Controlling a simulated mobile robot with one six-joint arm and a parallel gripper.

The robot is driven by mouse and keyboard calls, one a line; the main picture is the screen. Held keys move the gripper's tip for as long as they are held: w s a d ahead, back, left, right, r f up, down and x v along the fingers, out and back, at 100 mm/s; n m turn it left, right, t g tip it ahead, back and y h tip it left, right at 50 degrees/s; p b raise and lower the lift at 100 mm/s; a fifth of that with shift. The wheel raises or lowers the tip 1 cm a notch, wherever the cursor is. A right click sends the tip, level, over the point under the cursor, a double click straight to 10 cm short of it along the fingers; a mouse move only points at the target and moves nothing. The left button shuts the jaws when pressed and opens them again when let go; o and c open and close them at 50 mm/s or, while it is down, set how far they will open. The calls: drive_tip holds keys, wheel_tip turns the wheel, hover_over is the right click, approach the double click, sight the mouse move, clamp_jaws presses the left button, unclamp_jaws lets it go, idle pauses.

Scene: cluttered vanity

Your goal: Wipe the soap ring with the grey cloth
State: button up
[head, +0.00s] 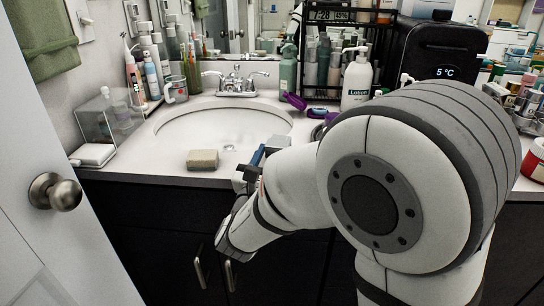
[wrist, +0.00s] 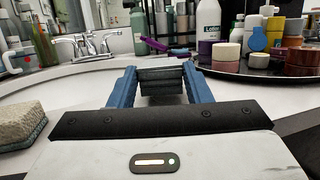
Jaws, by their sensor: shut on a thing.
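My gripper (head: 266,152) is at the front edge of the counter, right of the sponge, and my arm hides part of it. In the wrist view its blue fingers (wrist: 160,76) are closed on a dark grey, folded-looking thing (wrist: 162,88), which I take to be the grey cloth. The cloth is hardly visible in the head view. The fingers point over the counter toward the back right of the sink. The sink (head: 190,115) is a white oval basin. I cannot make out a clear soap ring; only faint pale marks show near the basin's front.
A tan sponge (head: 202,159) lies at the counter's front edge, left of my gripper. The faucet (head: 237,84) stands behind the basin. A lotion bottle (head: 357,80) and purple items (head: 295,101) stand back right, with a dark round tray (wrist: 250,72) of jars.

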drive_tip(key=shift+d+f+b, duration=0.15)
drive_tip(key=shift+d, duration=0.65)
drive_tip(key=shift+d+f+b, duration=0.1)
drive_tip(key=shift+d+b, duration=0.05)
drive_tip(key=shift+d, duration=0.6)
drive_tip(key=shift+a, duration=0.15)
